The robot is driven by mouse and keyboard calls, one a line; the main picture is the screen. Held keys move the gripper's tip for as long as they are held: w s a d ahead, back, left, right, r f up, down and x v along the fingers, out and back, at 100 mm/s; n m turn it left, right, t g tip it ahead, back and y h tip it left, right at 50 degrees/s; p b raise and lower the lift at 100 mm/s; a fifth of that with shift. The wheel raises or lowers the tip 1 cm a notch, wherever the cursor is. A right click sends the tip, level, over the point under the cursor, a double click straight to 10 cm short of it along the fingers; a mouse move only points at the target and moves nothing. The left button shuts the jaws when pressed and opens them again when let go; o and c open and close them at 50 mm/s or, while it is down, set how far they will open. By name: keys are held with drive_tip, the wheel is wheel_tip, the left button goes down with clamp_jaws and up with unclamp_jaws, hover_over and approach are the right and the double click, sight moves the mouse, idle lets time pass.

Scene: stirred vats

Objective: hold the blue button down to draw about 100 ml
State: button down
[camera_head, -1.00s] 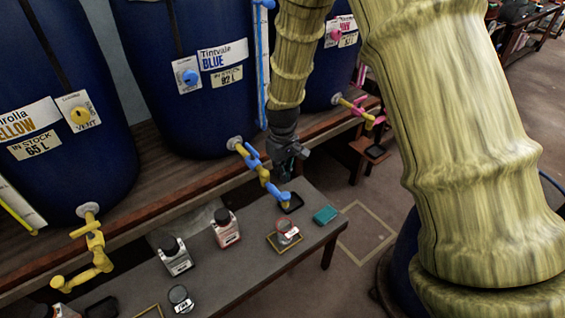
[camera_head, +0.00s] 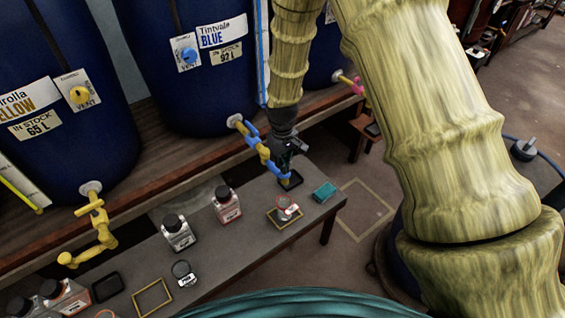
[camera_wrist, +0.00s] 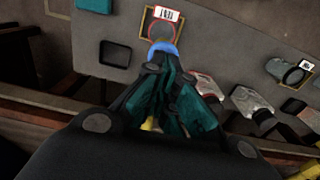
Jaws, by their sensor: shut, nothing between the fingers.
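The blue vat (camera_head: 185,100), labelled Tintvale BLUE, carries a round blue button (camera_head: 189,55) on a plate marked VENT. Its blue and yellow tap (camera_head: 262,150) hangs over the bench. My gripper (camera_head: 288,150) is shut and empty, low beside this tap; in the head view the tap partly covers it. In the wrist view my gripper (camera_wrist: 172,85) has its teal fingers together, with a blue tap part (camera_wrist: 163,47) just past the tips. I cannot tell whether they touch. A black tray (camera_head: 291,181) under the spout is empty in the wrist view (camera_wrist: 115,53).
A jar (camera_head: 286,207) stands in a yellow frame, a teal block (camera_head: 324,192) to its right. Red (camera_head: 227,206) and clear (camera_head: 178,234) bottles stand left on the bench. The yellow vat (camera_head: 80,140) has its own tap (camera_head: 95,230). The floor right of the bench is partly clear.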

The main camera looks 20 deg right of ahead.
wheel_tip(320, 180, down, 2)
drive_tip(key=shift+f+b, duration=0.2)
drive_tip(key=shift+b, duration=0.15)
drive_tip(key=shift+s, duration=0.15)
drive_tip(key=shift+s+f, duration=0.25)
drive_tip(key=shift+f, duration=0.05)
idle(1.2)
drive_tip(key=shift+r, duration=0.15)
drive_tip(key=r+p, duration=0.2)
drive_tip(key=r, duration=0.1)
drive_tip(key=r+p, duration=0.1)
drive_tip(key=shift+w+r+p, duration=0.3)
drive_tip(key=shift+p, duration=0.05)
drive_tip(key=shift+r+b, duration=0.3)
drive_tip(key=shift+b, duration=0.05)
wheel_tip(320, 180, up, 9)
drive_tip(key=b, duration=0.1)
drive_tip(key=shift+r+b, duration=0.15)
drive_tip(key=shift+b, duration=0.15)
drive_tip(key=shift+w, duration=0.1)
idle(0.5)
